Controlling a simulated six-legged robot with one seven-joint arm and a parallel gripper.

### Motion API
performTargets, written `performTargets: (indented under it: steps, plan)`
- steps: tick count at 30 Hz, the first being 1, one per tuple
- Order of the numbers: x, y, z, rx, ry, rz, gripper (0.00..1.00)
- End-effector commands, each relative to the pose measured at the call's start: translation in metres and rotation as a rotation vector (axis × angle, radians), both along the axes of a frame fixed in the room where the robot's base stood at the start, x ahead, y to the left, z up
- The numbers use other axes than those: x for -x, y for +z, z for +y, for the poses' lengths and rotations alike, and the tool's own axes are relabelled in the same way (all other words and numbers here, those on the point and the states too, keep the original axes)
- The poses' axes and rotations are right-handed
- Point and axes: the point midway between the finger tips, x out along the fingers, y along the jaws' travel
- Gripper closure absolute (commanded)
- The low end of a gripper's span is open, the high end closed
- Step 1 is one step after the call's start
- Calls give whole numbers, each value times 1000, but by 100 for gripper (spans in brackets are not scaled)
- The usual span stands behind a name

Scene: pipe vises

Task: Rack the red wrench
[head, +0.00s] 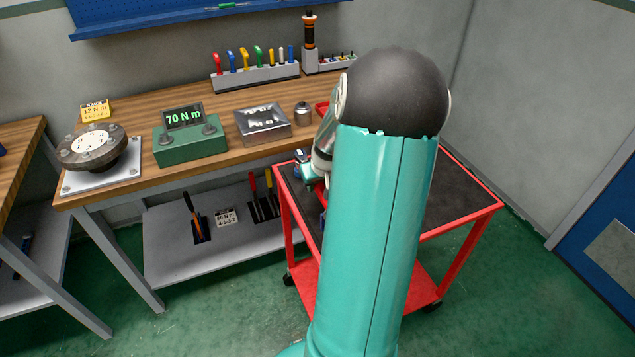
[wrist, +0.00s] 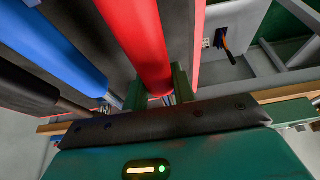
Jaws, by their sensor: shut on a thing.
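In the wrist view, the fingers of my gripper (wrist: 157,88) are closed on a thick red handle (wrist: 138,40), which I take to be the red wrench. The handle runs up from between the fingers toward the top of the picture; the rest of the wrench is hidden. A blue handle (wrist: 55,45) lies to its left, apart from the fingers, with a dark handle (wrist: 25,90) further left. In the head view, my arm hides most of the gripper and the red wrench, over the left side of the red cart (head: 463,222).
The lower shelf (head: 195,258) has tool holders (head: 263,208) and a label card (head: 225,217).

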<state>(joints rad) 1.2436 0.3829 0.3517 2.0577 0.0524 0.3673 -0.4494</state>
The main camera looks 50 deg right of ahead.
Motion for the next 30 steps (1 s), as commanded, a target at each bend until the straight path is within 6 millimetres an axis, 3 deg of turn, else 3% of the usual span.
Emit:
performTargets:
  steps: [30]
  plan:
    - [0,-12,-1,2,0,-1,100]
